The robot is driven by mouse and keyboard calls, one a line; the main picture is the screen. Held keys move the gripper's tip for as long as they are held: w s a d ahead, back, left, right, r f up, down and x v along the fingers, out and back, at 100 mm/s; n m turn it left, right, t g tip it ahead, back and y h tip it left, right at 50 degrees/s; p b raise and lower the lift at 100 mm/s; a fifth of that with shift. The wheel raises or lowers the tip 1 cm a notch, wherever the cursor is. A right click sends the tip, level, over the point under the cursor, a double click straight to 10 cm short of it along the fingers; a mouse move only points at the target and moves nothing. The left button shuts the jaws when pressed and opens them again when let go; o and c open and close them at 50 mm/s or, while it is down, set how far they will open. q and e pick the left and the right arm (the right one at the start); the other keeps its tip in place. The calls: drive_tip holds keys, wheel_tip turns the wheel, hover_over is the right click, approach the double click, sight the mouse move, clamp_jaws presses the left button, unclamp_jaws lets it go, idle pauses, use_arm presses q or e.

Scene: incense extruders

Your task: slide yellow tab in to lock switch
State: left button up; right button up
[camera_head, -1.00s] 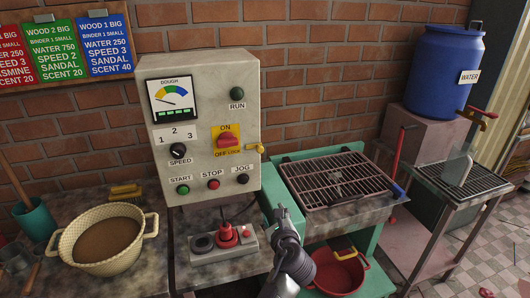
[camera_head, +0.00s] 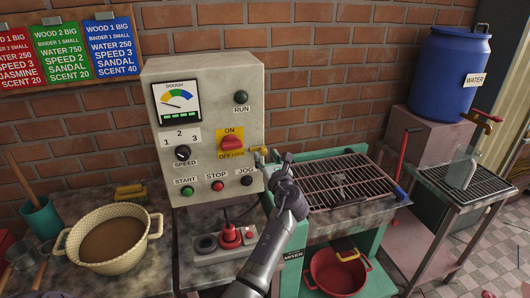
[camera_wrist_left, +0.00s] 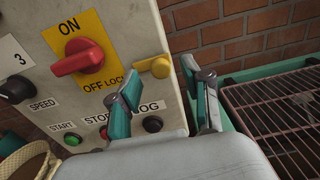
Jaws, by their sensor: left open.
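The yellow tab (camera_head: 262,151) sticks out at the right edge of the grey control box (camera_head: 205,68), beside the LOCK label. It also shows in the left wrist view (camera_wrist_left: 158,67), to the right of the red switch (camera_wrist_left: 79,56). The red switch is in the head view too (camera_head: 231,145), on a yellow ON/OFF plate. My left gripper (camera_head: 272,160) is open beside the box's right edge, close to the tab. In the left wrist view its fingers (camera_wrist_left: 160,82) are apart, with the tab just beyond the gap. I cannot tell whether they touch it. My right gripper is not shown.
Below the switch are START, STOP and JOG buttons (camera_head: 217,186). A grill rack (camera_head: 345,185) on a green frame stands to the right. A basket of brown powder (camera_head: 110,240) stands left.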

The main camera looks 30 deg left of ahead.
sight(259, 151)
use_arm(q)
drive_tip(key=shift+x, duration=1.2)
clamp_jaws()
